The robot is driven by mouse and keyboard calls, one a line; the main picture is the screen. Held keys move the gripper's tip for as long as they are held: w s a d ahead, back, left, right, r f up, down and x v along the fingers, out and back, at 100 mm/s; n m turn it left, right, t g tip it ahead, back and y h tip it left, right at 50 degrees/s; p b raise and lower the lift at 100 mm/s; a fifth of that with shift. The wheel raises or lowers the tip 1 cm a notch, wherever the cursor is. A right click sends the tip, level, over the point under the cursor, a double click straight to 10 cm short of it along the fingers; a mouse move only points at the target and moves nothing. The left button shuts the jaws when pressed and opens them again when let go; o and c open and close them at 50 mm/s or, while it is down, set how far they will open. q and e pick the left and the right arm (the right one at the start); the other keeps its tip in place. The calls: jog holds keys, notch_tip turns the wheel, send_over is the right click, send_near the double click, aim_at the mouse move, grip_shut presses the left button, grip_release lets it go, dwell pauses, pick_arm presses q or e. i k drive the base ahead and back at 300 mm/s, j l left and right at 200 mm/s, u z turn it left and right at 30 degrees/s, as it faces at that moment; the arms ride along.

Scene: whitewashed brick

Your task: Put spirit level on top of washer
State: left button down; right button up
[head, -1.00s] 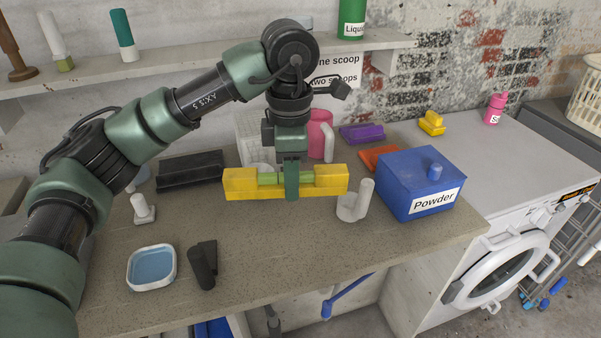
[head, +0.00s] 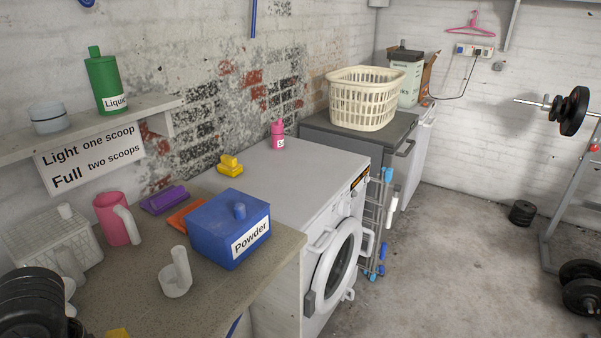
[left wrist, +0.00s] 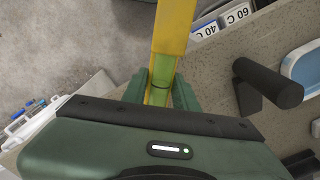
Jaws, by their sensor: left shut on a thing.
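The yellow spirit level (left wrist: 174,30) with a green middle is in my left gripper (left wrist: 163,90), whose green fingers close on it in the left wrist view. In the head view only a yellow tip of the level (head: 118,333) shows at the bottom edge, and black rings of my left arm show at the lower left. The white front-loading washer (head: 290,185) stands right of the counter, its round door closed. My right gripper is not in view.
A pink bottle (head: 278,134) and a yellow object (head: 230,166) stand toward the back of the washer top; its front part is clear. The blue Powder box (head: 228,230) and a white scoop (head: 176,275) stand on the counter (head: 215,295) nearby. A laundry basket (head: 362,100) sits beyond.

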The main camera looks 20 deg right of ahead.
aim_at(322, 182)
jog(key=i+l+z, duration=0.15)
jog(key=z, duration=0.25)
jog(key=i+z, duration=0.25)
jog(key=z, duration=0.15)
jog(key=i+z, duration=0.25)
jog(key=z, duration=0.15)
jog(key=i+j+z, duration=0.1)
jog(key=i, duration=0.4)
jog(key=i+j+z, duration=0.15)
jog(key=i, duration=0.35)
jog(key=i+j, duration=0.05)
jog(key=j, duration=0.05)
